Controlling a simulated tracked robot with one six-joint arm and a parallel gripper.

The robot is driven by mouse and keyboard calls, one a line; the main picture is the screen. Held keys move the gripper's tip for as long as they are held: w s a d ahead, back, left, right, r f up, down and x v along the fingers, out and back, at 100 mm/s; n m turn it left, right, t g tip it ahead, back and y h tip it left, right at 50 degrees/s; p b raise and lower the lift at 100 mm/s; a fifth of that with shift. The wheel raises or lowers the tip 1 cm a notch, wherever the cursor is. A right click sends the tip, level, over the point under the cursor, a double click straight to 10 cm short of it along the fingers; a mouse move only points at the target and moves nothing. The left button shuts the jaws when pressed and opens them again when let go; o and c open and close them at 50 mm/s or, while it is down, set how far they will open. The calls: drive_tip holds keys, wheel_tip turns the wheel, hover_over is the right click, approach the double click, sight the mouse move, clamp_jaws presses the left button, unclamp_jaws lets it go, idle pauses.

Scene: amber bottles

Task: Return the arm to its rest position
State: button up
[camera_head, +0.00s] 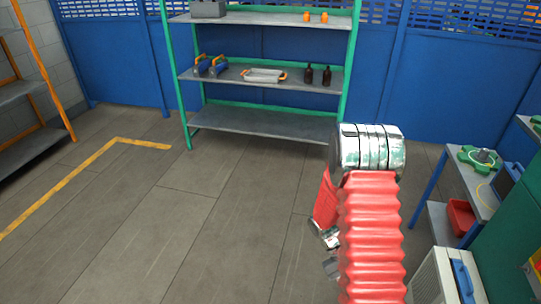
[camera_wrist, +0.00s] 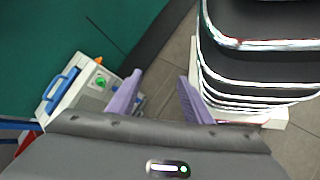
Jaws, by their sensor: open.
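My gripper (camera_wrist: 160,76) shows in the wrist view with its two purple fingers apart and only floor visible between them. In the head view my arm, with its red bellows and a scuffed metal joint, is folded at right of centre. The arm's far end is partly hidden behind the bellows there. Two dark amber bottles, a left one (camera_head: 308,75) and a right one (camera_head: 327,76), stand upright on the middle shelf, well away from the gripper.
A green-framed shelf rack (camera_head: 265,122) stands against the blue wall, also holding a light tray (camera_head: 263,76). A side table (camera_head: 484,204) with a red bin (camera_head: 461,217) is at right. A white case (camera_head: 436,277) is close to my arm. The floor at left is clear.

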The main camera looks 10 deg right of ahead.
drive_tip(key=a+r+t+y, duration=0.1)
drive_tip(key=a+r+t, duration=0.3)
drive_tip(key=a+r, duration=0.3)
drive_tip(key=a+r+n+t+y, duration=0.1)
drive_tip(key=a+r+t, duration=0.4)
drive_tip(key=r, duration=1.2)
drive_tip(key=s+a+r+t+y, duration=0.1)
drive_tip(key=a+r+t+y, duration=0.1)
drive_tip(key=a+r+t, duration=0.3)
drive_tip(key=a+r, duration=0.4)
drive_tip(key=r, duration=0.2)
drive_tip(key=shift+r, duration=0.4)
drive_tip(key=shift+s, duration=0.15)
drive_tip(key=shift+c, duration=0.4)
